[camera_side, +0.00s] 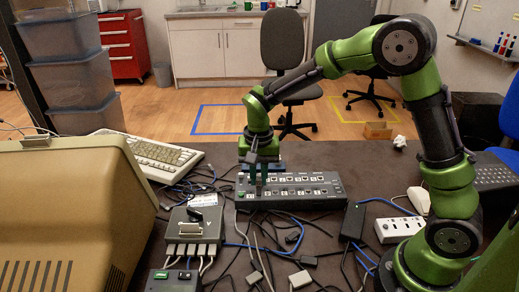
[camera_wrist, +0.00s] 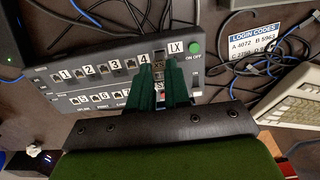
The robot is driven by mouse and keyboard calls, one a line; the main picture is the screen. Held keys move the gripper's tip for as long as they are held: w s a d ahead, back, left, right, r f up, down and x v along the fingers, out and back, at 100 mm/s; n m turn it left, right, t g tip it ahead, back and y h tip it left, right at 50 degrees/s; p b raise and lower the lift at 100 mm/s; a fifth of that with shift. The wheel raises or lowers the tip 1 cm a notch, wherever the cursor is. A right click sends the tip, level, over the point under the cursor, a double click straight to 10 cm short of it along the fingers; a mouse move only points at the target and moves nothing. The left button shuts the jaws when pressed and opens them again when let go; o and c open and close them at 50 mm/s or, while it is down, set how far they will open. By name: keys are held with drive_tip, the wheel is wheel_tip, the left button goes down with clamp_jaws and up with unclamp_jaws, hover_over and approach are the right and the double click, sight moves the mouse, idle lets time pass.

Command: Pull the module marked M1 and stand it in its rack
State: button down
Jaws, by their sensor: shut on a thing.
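A dark switch box (camera_side: 315,188) with numbered ports lies on the table; it fills the upper left of the wrist view (camera_wrist: 100,62). My gripper (camera_side: 257,186) points down at the left end of this box, near its green button (camera_wrist: 195,47). In the wrist view my gripper's dark green fingers (camera_wrist: 162,68) are close together beside a white label reading LX (camera_wrist: 175,47). They are shut on a small module (camera_wrist: 160,63), mostly hidden between them. I cannot read an M1 mark. I cannot tell whether the module is still seated in the box. I cannot identify its rack for certain.
A grey box (camera_side: 178,215) with plugged cables stands left front, and a smaller dark box (camera_side: 173,284) is below it. Cables cross the front table.

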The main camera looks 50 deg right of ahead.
drive_tip(key=shift+r, duration=1.5)
drive_tip(key=c, duration=1.7)
unclamp_jaws()
clamp_jaws()
drive_tip(key=w+d+r, duration=0.2)
drive_tip(key=w+d, duration=0.6)
drive_tip(key=w, duration=0.4)
drive_tip(key=shift+s+a+f, duration=0.1)
drive_tip(key=shift+s+f, duration=0.05)
drive_tip(key=shift+f, duration=2.4)
drive_tip(key=shift+c, duration=0.4)
unclamp_jaws()
